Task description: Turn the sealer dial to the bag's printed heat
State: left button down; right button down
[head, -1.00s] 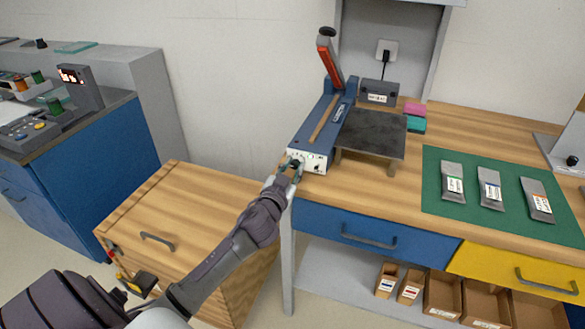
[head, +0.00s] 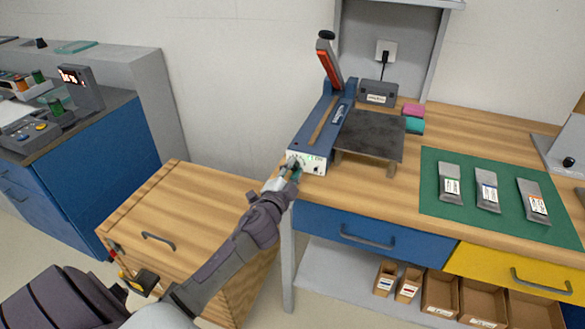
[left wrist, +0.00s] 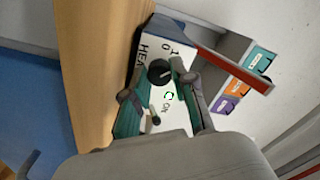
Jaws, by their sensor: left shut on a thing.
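The blue heat sealer (head: 308,135) stands at the left end of the wooden bench with its red-handled lever (head: 329,63) raised. Its white front panel (head: 313,163) faces me. My left gripper (head: 291,167) is at that panel, its fingers closed on the black dial (left wrist: 160,72), which shows between them in the left wrist view. A small toggle switch (left wrist: 155,118) sits beside the dial on the panel. Three grey bags, with green (head: 451,185), blue (head: 487,192) and orange (head: 534,201) labels, lie on the green mat (head: 432,179); their print is too small to read. My right gripper is not in view.
A dark plate (head: 371,134) stands right of the sealer, with pink and green blocks (head: 414,117) beyond it. A grey box (head: 378,93) is plugged in behind. A wooden cabinet (head: 190,205) stands below left. Cardboard boxes (head: 440,292) sit on the lower shelf.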

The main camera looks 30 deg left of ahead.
pick_arm(q)
jog(key=shift+m+p, duration=0.3)
jog(key=shift+m, duration=1.4)
jog(key=shift+f, duration=0.1)
jog(key=c, duration=0.9)
grip_release()
jog(key=shift+c, duration=0.2)
